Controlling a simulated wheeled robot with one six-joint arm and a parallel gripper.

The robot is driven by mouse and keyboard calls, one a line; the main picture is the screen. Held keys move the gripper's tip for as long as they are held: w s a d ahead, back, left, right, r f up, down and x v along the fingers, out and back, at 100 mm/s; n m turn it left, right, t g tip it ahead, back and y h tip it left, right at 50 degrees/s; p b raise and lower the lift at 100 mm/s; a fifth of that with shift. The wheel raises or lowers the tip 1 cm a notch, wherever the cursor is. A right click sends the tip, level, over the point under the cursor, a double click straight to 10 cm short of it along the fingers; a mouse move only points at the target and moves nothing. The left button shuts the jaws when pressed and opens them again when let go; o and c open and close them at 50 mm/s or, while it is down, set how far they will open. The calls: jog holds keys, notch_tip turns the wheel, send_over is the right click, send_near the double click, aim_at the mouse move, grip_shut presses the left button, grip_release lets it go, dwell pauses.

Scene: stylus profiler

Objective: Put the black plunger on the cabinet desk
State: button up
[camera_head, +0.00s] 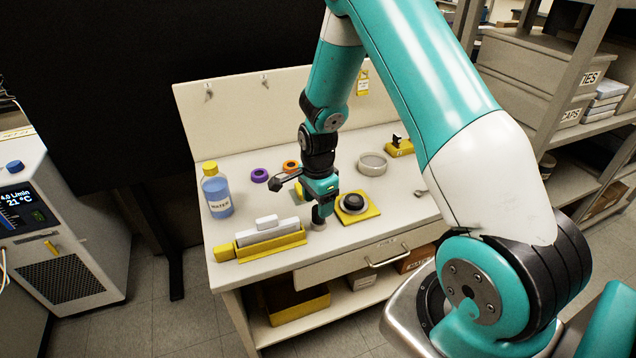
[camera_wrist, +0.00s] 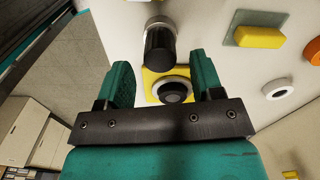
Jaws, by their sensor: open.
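The black plunger (camera_wrist: 160,46) shows in the wrist view as a black cylinder with a grey metal end. It appears to stand upright on the white cabinet desk (camera_head: 378,222). In the head view its grey base (camera_head: 318,225) shows near the desk's front, under my gripper (camera_head: 321,204), which partly hides the rest. In the wrist view my gripper (camera_wrist: 162,64) is open, and the plunger shows between and just beyond the fingertips. I cannot tell whether the fingers touch it.
A yellow plate with a black round part (camera_head: 354,203) sits close to the right of my gripper. A white block in a yellow holder (camera_head: 268,240) and a water bottle (camera_head: 216,190) stand to the left. Purple ring (camera_head: 259,175) and glass dish (camera_head: 372,163) lie behind.

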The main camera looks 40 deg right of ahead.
notch_tip(320, 180, up, 9)
jog(key=s+a+r+n+y, duration=0.1)
jog(key=s+a+r+n, duration=0.4)
jog(key=a+r+n, duration=0.4)
jog(key=s+a+r+n+y, duration=0.1)
jog(key=s+a+r+n, duration=0.2)
jog(key=s+a+n, duration=0.3)
jog(key=s+a+r+n+y, duration=0.2)
jog(key=s+a+r+n, duration=0.2)
jog(key=s+a+n, duration=0.3)
jog(key=s+n+b, duration=0.1)
jog(key=s+n, duration=0.3)
jog(key=shift+s, duration=0.25)
